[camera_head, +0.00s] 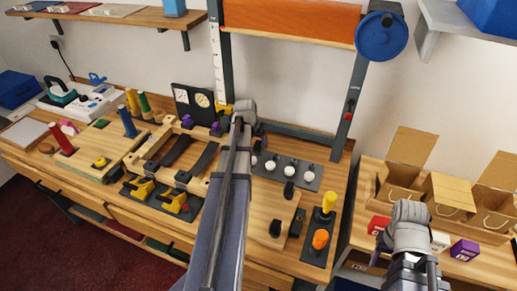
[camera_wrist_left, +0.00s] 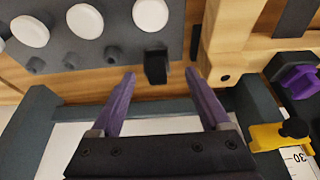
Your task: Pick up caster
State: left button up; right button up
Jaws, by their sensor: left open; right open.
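I cannot say for sure which thing is the caster. A small black upright piece (camera_wrist_left: 155,66) stands at the edge of a dark grey plate (camera_wrist_left: 195,45), just past my left fingertips and between them. White round discs (camera_wrist_left: 85,20) sit on this plate, each near a small grey peg. The plate also shows in the head view (camera_head: 278,178). My left gripper (camera_wrist_left: 160,76) is open and empty; in the head view it (camera_head: 245,108) is above the back of the bench, its fingers not clear. My right gripper (camera_head: 408,212) is open near the boxes at right, away from the plate.
An upright frame (camera_head: 349,105) rises behind. Open cardboard boxes (camera_head: 450,192) stand on the right table.

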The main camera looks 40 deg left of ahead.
aim_at(258, 143)
pick_arm(q)
jog(key=b+x, duration=0.3)
jog(key=x, duration=0.1)
jog(key=shift+w+d+f, duration=0.15)
jog(key=shift+w+f, duration=0.1)
jog(key=shift+r, duration=0.1)
grip_shut()
dwell(0.4)
